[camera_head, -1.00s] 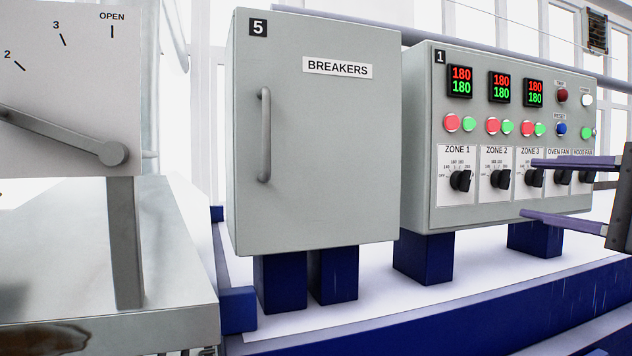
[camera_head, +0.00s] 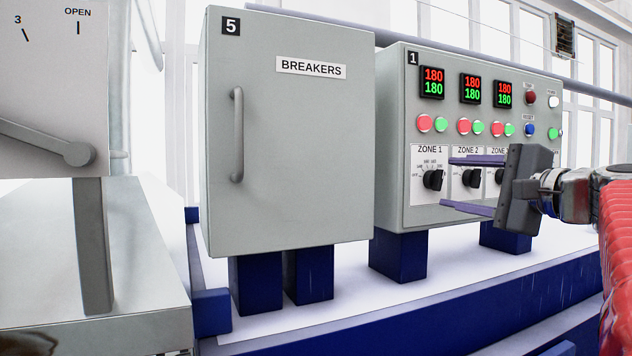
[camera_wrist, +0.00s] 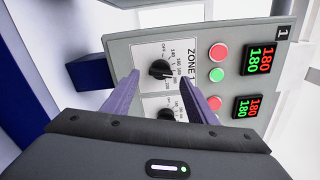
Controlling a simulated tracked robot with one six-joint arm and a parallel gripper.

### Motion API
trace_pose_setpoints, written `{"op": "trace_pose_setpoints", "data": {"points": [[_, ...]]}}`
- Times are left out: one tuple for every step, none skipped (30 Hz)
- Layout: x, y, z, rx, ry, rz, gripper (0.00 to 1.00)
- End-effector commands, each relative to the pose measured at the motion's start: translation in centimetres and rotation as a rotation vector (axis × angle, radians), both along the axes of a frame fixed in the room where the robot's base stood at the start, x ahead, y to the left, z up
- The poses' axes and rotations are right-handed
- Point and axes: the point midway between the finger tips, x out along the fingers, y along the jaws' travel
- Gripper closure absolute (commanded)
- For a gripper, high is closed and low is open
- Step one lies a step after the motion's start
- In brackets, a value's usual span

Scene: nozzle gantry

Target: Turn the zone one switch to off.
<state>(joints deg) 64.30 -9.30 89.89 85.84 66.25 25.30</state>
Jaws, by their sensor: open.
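The zone one switch (camera_head: 433,179) is a black rotary knob on a white plate labelled ZONE 1, at the left of the grey control panel (camera_head: 392,150). It also shows in the wrist view (camera_wrist: 160,69), seen sideways, between and beyond my two purple fingertips. Its scale has OFF and several numbers; I cannot read the setting surely. My gripper (camera_head: 448,182) is open and empty, pointing left at the panel, a little right of the knob in the head view. In the wrist view (camera_wrist: 160,78) its fingers are apart and straddle the knob's direction without visibly gripping it.
Zone two (camera_head: 468,177) and zone three knobs sit to the right, partly behind my gripper. Red and green buttons and displays reading 180 are above. A breaker cabinet (camera_head: 290,200) stands left of the panel. A machine with a lever (camera_head: 75,153) is at far left.

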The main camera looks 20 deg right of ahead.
Motion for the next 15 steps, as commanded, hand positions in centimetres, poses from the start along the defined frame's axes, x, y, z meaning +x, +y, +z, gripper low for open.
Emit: {"op": "trace_pose_setpoints", "data": {"points": [[0.7, 0.1, -0.1, 0.001, 0.001, 0.003, 0.48], [1.0, 0.1, -0.1, 0.002, 0.001, 0.003, 0.48], [1.4, 0.1, 0.0, 0.001, 0.000, 0.003, 0.48], [1.6, 0.1, 0.0, 0.001, 0.000, 0.003, 0.48], [1.8, 0.1, 0.0, 0.001, 0.000, 0.003, 0.48], [2.0, 0.1, 0.0, 0.000, 0.000, 0.002, 0.48], [2.2, 0.1, 0.0, 0.000, 0.000, 0.002, 0.48], [2.3, 0.1, 0.0, 0.000, 0.000, 0.002, 0.48], [2.4, 0.1, 0.0, 0.000, 0.001, 0.001, 0.48], [2.5, 0.1, 0.0, 0.000, 0.001, 0.001, 0.48], [2.5, 0.1, 0.0, 0.000, 0.000, 0.001, 0.48], [2.5, 0.1, 0.0, 0.000, 0.000, 0.001, 0.48], [2.5, 0.1, 0.0, 0.000, 0.001, 0.001, 0.48], [2.5, 0.1, 0.0, 0.000, 0.000, 0.001, 0.48], [2.5, 0.1, 0.0, 0.000, 0.001, 0.001, 0.48]]}}
